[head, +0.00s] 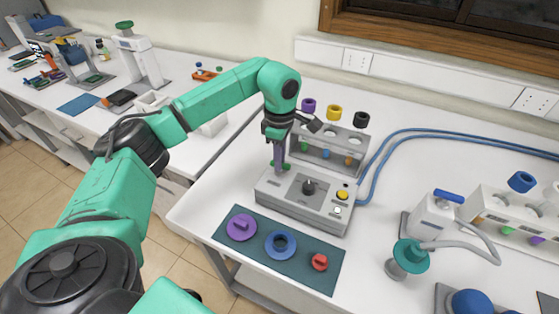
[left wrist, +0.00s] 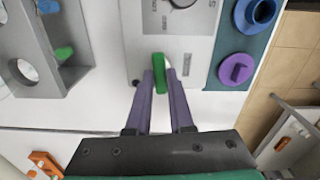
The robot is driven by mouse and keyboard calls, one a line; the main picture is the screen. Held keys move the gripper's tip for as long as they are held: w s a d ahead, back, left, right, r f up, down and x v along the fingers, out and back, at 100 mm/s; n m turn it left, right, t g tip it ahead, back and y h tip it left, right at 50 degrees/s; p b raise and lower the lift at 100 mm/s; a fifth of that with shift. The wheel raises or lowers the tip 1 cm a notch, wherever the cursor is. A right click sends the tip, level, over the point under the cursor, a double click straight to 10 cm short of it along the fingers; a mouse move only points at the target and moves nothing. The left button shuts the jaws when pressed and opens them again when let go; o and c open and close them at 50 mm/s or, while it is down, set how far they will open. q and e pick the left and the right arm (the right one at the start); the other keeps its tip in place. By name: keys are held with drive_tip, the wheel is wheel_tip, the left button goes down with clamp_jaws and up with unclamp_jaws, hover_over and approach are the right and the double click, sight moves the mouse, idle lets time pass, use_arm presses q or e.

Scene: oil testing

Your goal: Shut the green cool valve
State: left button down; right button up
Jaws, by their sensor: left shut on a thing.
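The green cool valve (left wrist: 159,73) is a small elongated green handle at the edge of a grey-white control box (left wrist: 202,42). In the left wrist view its long side runs up and down the picture, square to the box edge. My left gripper (left wrist: 160,68) has its two purple fingers closed on either side of the handle. In the head view my left gripper (head: 279,158) points down at the back left corner of the control box (head: 296,212), and only bits of green show around the fingertips. My right gripper is in neither view.
The box carries a black knob (head: 309,187) and a yellow button (head: 342,195). A teal mat (head: 262,252) with purple, blue and red parts lies in front. A grey rack (head: 326,155) stands close behind my left gripper. Blue hoses (head: 385,150) run to the right.

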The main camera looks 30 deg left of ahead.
use_arm(q)
drive_tip(key=shift+m, duration=0.5)
drive_tip(key=c, duration=0.8)
unclamp_jaws()
drive_tip(key=shift+d, duration=0.1)
wheel_tip(320, 180, up, 15)
drive_tip(key=shift+f, duration=0.2)
drive_tip(key=shift+w, duration=0.1)
